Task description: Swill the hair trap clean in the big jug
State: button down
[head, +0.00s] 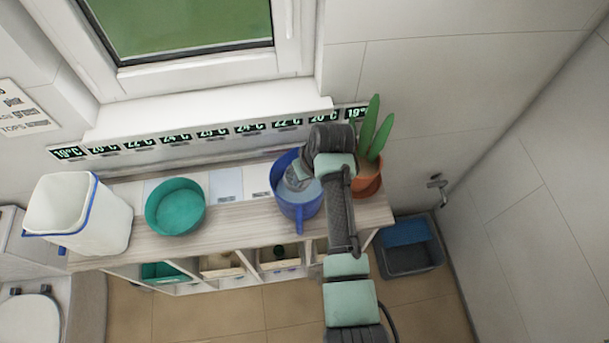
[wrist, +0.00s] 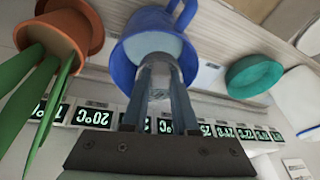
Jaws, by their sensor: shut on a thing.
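The big jug (head: 301,211) is blue, with its handle towards the front, and stands upright on the wooden shelf top. It holds pale blue-grey water. In the wrist view the jug (wrist: 124,68) is at the upper middle. My gripper (wrist: 159,82) reaches over the jug's rim with its fingertips at the mouth. It is shut on a small grey, cup-like piece, the hair trap (wrist: 158,66), which is partly covered by the fingers. The trap is over or in the water; I cannot tell how deep. In the head view my wrist hides part of the jug's right side.
A potted cactus (head: 367,177) stands close right of the jug. A green basin (head: 175,207) and a white bin with blue rim (head: 85,215) stand to the left. Temperature displays (head: 212,131) line the wall behind. A grey-blue crate (head: 411,247) is on the floor at right.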

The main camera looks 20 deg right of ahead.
jog(key=shift+r+p, duration=1.65)
jog(key=shift+r, duration=0.45)
jog(key=shift+s+f, duration=0.1)
